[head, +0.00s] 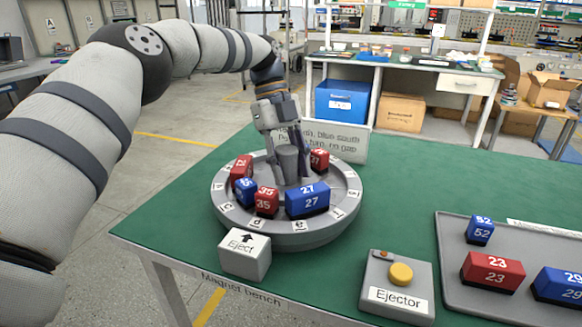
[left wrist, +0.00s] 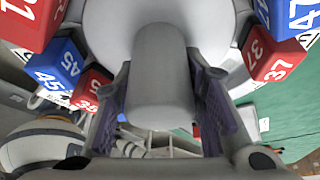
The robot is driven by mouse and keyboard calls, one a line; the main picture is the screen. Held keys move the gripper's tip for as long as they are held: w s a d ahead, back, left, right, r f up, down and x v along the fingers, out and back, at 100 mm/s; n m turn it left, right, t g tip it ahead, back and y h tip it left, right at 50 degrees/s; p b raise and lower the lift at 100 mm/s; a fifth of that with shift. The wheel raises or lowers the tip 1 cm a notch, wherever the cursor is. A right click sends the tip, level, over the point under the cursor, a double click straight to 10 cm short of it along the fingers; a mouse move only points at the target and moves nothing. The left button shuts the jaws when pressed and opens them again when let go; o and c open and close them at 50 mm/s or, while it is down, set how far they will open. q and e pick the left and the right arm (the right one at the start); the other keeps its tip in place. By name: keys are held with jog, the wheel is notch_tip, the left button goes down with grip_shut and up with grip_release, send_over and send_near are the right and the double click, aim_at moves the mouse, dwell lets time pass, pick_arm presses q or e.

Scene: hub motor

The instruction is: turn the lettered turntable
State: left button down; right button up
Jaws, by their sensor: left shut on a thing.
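The lettered turntable (head: 330,227) is a round grey dish with letter tags around its rim, at the left of the green bench. Red and blue numbered blocks stand on it, including a blue block (head: 307,201) marked 27, a red block (head: 266,202) marked 35 and a red block (head: 319,160) marked 37. My left gripper (head: 288,165) reaches down to the centre and is shut on the grey central knob (left wrist: 158,80). In the left wrist view its fingers lie on both sides of the knob. The dish's far side is partly hidden by my gripper. My right gripper is out of view.
A white Eject block (head: 245,256) stands at the turntable's front. An Ejector box (head: 396,285) with a yellow button is to its right. A grey tray (head: 455,250) holds red and blue blocks. A lettered sign (head: 340,141) stands behind the turntable. Green bench (head: 400,190) is bare between.

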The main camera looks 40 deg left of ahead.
pick_arm(q)
jog(key=shift+s+f, duration=0.15)
jog(key=shift+f, duration=0.1)
jog(key=c, duration=1)
grip_release()
jog(key=shift+r, duration=0.1)
jog(key=shift+r, duration=0.4)
notch_tip(320, 180, up, 9)
jog(key=shift+r, duration=0.1)
